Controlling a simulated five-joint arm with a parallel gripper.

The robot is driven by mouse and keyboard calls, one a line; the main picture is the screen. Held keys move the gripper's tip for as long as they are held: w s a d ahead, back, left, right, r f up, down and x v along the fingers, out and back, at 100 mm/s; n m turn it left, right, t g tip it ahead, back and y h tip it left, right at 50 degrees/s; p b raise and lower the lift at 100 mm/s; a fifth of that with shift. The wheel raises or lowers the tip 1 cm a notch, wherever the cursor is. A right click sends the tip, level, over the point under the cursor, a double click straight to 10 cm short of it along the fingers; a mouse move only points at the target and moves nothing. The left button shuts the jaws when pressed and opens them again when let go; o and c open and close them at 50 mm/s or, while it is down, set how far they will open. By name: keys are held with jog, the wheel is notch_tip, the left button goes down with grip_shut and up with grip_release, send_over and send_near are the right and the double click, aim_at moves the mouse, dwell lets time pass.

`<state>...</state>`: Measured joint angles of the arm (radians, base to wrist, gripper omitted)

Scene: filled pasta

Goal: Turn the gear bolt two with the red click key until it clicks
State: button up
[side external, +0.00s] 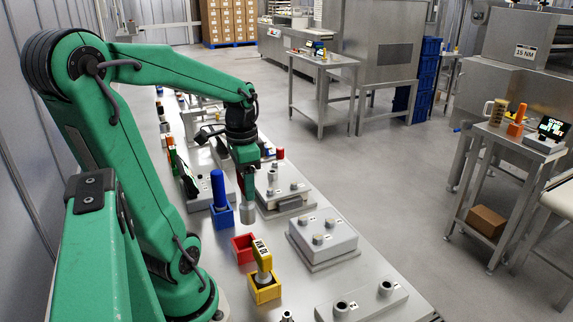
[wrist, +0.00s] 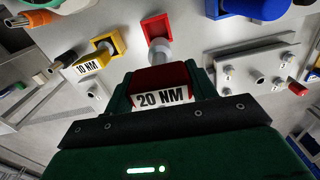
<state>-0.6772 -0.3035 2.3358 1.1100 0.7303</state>
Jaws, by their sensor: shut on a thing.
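My gripper (side external: 246,172) is shut on the red click key, marked 20 NM (wrist: 160,88) in the wrist view. The key's grey socket end (side external: 248,213) points down and hangs clear above the bench. The red holder (side external: 243,248) stands below it and looks empty; it also shows in the wrist view (wrist: 156,27). Numbered bolts stand on a grey block (side external: 323,240) to the right and on a plate (side external: 283,188) behind it. The wrist view shows a plate with several numbered bolts (wrist: 240,72) at right. I cannot tell which bolt is gear bolt two.
A yellow key (side external: 262,254) marked 10 NM stands in a yellow holder (side external: 264,290), in front of the red holder. A blue key (side external: 217,188) stands in a blue holder (side external: 222,217) to the left. Another plate with bolts (side external: 362,303) lies at the front right.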

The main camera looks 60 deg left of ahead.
jog(key=w+r+m, duration=0.1)
jog(key=w+m, duration=0.1)
jog(key=w, duration=0.5)
jog(key=w+d+r+m, duration=0.1)
jog(key=w+m, duration=0.2)
jog(key=w, duration=0.4)
jog(key=shift+w+d+r, duration=0.15)
jog(key=shift+w+r, duration=0.15)
jog(key=shift+r, duration=0.1)
jog(key=shift+f, duration=0.15)
jog(key=shift+f, duration=2.55)
jog(key=shift+f, duration=0.9)
